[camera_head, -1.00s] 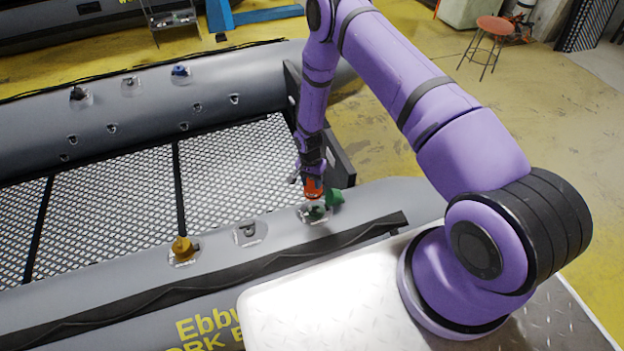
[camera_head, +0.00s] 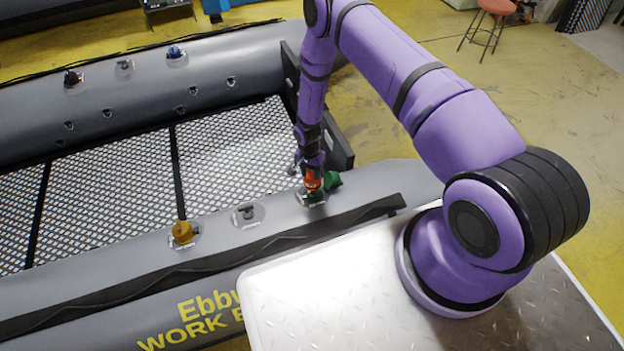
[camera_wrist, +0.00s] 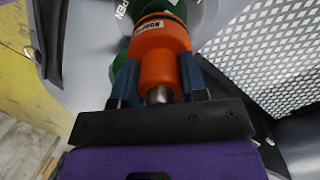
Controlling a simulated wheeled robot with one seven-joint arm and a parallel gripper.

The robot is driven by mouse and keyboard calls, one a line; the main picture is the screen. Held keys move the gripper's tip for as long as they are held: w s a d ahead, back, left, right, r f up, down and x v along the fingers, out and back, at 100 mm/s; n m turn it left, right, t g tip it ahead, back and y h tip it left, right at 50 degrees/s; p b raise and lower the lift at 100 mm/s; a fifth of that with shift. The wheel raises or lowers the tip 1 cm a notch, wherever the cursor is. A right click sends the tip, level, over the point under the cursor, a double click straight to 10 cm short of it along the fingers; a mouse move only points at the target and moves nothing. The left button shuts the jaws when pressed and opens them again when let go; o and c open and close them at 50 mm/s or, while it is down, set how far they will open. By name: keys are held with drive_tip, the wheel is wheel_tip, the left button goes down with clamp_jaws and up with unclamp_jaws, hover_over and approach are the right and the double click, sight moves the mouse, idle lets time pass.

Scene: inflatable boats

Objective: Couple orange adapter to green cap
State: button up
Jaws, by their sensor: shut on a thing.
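The orange adapter (camera_wrist: 161,57) is between the blue fingers of my gripper (camera_wrist: 158,80) in the wrist view. My gripper is shut on it. In the head view the adapter (camera_head: 312,181) is at the end of my arm, low over the near tube of the boat. The green cap (camera_head: 316,197) is on that tube right below the adapter, and its green top shows past the adapter in the wrist view (camera_wrist: 160,8). The two appear to meet, but I cannot tell whether they are locked together. A green part (camera_head: 333,179) sticks out to the right of the adapter.
A yellow cap (camera_head: 182,232) and a dark fitting (camera_head: 247,214) sit on the near tube (camera_head: 110,262) to the left. Black, grey and blue caps sit on the far tube (camera_head: 40,110). The mesh floor (camera_head: 110,195) lies between the tubes.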

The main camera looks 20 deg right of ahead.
sight(312, 179)
drive_tip(key=shift+s+a, duration=0.15)
drive_tip(key=shift+f, duration=0.15)
idle(0.5)
drive_tip(key=shift+s+f, duration=0.2)
drive_tip(key=shift+f, duration=0.85)
drive_tip(key=shift+f, duration=0.2)
drive_tip(key=shift+s+f, duration=0.1)
drive_tip(key=shift+f, duration=0.15)
drive_tip(key=shift+s+f, duration=0.15)
drive_tip(key=shift+f, duration=0.65)
idle(0.8)
idle(0.4)
drive_tip(key=m, duration=0.4)
